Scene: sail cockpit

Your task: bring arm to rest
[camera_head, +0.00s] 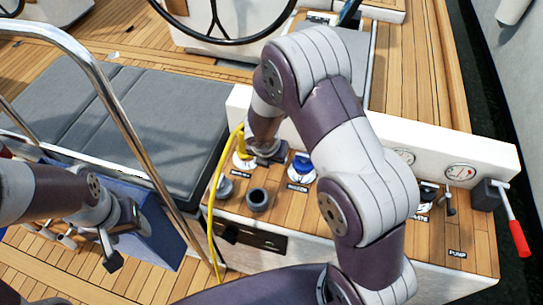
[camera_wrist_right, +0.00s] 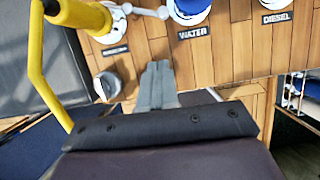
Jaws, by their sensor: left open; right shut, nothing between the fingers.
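My right arm reaches over the wooden console (camera_head: 290,215) in the head view. Its gripper (camera_head: 268,158) hangs above the console top, beside a yellow plug (camera_head: 240,146). In the right wrist view the right gripper (camera_wrist_right: 157,85) is shut, its fingers together and empty. The yellow plug (camera_wrist_right: 82,16) stands to their left there, apart from them. My left gripper (camera_head: 124,238) is open and empty at the lower left in the head view, in front of a blue box.
A yellow cable (camera_head: 210,215) hangs down the console's left side. A blue water cap (camera_head: 302,164), a dark round socket (camera_head: 257,199) and a red-handled pump lever (camera_head: 518,238) are on the console. A steel rail (camera_head: 118,110) crosses near my left arm. Grey cushions (camera_head: 150,105) lie behind.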

